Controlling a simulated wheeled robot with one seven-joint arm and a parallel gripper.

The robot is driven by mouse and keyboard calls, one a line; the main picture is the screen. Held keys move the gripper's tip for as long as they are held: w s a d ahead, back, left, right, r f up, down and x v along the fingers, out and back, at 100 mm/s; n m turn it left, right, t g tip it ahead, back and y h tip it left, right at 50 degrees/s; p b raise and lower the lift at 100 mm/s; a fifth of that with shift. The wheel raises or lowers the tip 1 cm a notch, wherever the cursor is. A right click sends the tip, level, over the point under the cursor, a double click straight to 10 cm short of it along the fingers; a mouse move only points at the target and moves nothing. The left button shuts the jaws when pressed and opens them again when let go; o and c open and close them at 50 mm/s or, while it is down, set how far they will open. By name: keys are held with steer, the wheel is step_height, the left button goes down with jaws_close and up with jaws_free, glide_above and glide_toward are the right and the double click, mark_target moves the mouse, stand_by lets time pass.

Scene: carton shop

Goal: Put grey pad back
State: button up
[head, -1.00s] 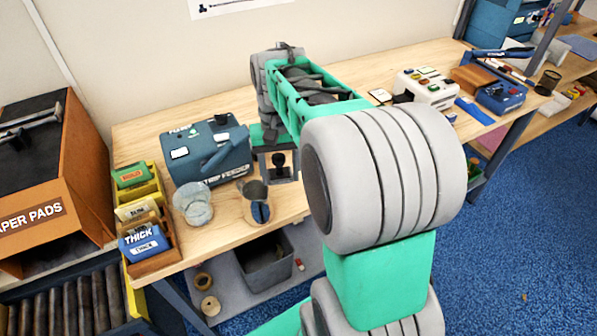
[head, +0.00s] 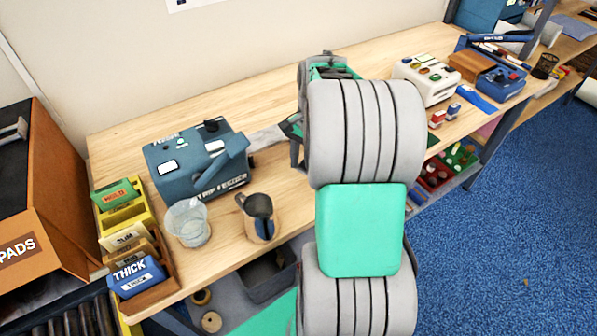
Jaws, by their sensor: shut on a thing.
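A flat grey piece, which looks like the grey pad (head: 264,138), shows in the head view just right of the blue-grey strip feeder (head: 198,158). My gripper (head: 286,131) is at its right end and appears shut on it. My arm hides most of the gripper, so the fingertips and the grip are hard to make out. The pad is above or close to the wooden bench top; I cannot tell whether it touches the bench or the feeder.
A clear beaker (head: 188,224) and a metal jug (head: 259,217) stand in front of the feeder. Labelled boxes (head: 136,272) are at the bench's left end, beside an orange paper-pads cabinet (head: 45,215). A white button box (head: 425,79) stands right of my arm. The bench behind the feeder is clear.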

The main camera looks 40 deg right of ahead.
mark_target(299, 170)
steer(key=f, duration=0.2)
steer(key=w+f, duration=0.1)
steer(key=w+a+f, duration=0.1)
steer(key=f, duration=0.1)
steer(key=shift+f+p, duration=0.35)
steer(key=shift+f, duration=0.1)
steer(key=shift+f, duration=0.15)
steer(key=o, duration=1.2)
steer(key=r, duration=0.4)
steer(key=d+r, duration=0.1)
steer(key=r, duration=0.3)
steer(key=r+b, duration=0.1)
steer(key=r, duration=0.3)
steer(key=shift+w+d+r, duration=0.2)
steer(key=shift+w, duration=0.05)
